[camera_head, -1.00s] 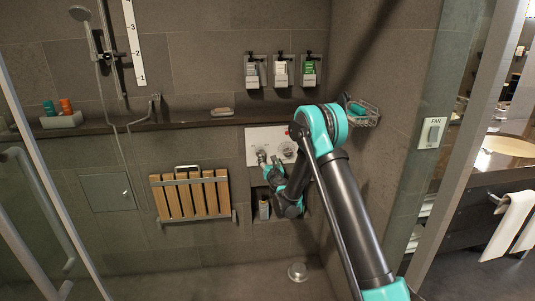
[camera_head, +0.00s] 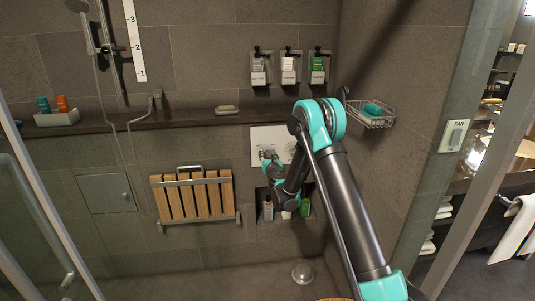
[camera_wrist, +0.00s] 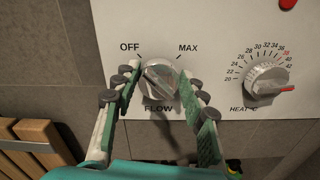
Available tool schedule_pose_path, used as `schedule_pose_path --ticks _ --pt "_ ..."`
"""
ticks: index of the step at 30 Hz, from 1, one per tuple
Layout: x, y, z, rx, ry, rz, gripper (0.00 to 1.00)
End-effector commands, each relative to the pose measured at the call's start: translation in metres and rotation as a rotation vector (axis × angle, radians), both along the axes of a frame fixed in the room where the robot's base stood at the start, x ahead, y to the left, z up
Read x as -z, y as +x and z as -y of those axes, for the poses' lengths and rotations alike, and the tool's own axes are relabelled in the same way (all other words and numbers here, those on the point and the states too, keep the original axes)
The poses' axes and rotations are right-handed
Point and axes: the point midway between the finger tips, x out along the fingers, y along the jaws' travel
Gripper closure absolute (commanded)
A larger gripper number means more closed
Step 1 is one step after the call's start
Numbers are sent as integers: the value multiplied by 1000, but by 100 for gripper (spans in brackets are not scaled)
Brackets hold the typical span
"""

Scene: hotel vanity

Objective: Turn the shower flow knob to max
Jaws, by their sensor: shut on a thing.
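The flow knob (camera_wrist: 158,82) is a round clear-grey dial on a white panel (camera_wrist: 215,60), with OFF printed at its upper left and MAX at its upper right. A dark line on the knob slants toward the upper left, on the OFF side. My gripper (camera_wrist: 160,76) has its green-padded fingers on either side of the knob and is shut on it. In the head view my gripper (camera_head: 268,158) is at the left part of the panel (camera_head: 262,133); my arm hides the knob's details there.
A heat dial (camera_wrist: 267,80) with a red pointer is right of the knob. Below the panel is a niche with bottles (camera_head: 268,208). A folded wooden seat (camera_head: 192,197) is at the left, and a wire basket (camera_head: 370,120) is at the right.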

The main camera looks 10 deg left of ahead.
Motion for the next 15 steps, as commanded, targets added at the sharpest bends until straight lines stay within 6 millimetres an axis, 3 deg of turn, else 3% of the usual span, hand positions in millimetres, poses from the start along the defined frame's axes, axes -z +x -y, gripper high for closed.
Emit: schedule_pose_path --ticks 8,15 --pt "0 -1 2 3 81 -24 87" --pt "1 0 3 2 256 -74 87"
